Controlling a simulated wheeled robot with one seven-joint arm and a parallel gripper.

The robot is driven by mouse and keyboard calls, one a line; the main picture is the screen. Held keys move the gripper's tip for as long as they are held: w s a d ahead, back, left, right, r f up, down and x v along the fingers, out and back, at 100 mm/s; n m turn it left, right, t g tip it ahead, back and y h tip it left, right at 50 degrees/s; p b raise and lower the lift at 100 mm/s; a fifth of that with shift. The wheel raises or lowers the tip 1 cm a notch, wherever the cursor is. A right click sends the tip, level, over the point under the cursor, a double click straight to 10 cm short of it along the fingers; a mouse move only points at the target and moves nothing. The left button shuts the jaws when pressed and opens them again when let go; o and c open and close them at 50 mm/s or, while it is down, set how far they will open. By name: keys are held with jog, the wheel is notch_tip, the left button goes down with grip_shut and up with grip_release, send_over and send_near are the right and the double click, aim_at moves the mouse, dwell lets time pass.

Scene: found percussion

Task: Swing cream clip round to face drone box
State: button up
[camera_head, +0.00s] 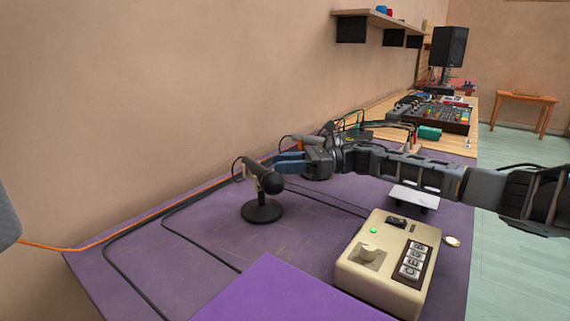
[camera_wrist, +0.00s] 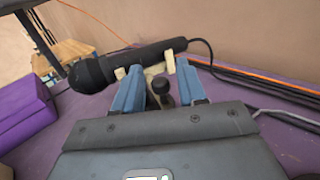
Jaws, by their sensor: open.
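The cream clip (camera_head: 251,170) sits on top of a short black stand (camera_head: 262,210) and holds a black microphone (camera_head: 269,182). The microphone's head points right and toward the front in the head view; its cable leaves the back end. My gripper (camera_head: 278,163) is beside the clip, coming from the right. In the wrist view, the blue fingers (camera_wrist: 158,85) are apart, with the cream clip (camera_wrist: 155,69) just beyond and between their tips. Contact cannot be told. A cream box (camera_head: 385,265) with a knob, green light and switches, apparently the drone box, stands front right of the stand.
A purple block (camera_head: 285,295) fills the front of the purple table (camera_head: 200,240). Black cables and an orange cable (camera_head: 140,222) run along the wall side. A mixer (camera_head: 435,112) stands farther back.

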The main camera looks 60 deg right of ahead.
jog(key=v, duration=0.7)
jog(key=shift+s+d, duration=0.25)
jog(key=shift+c, duration=0.3)
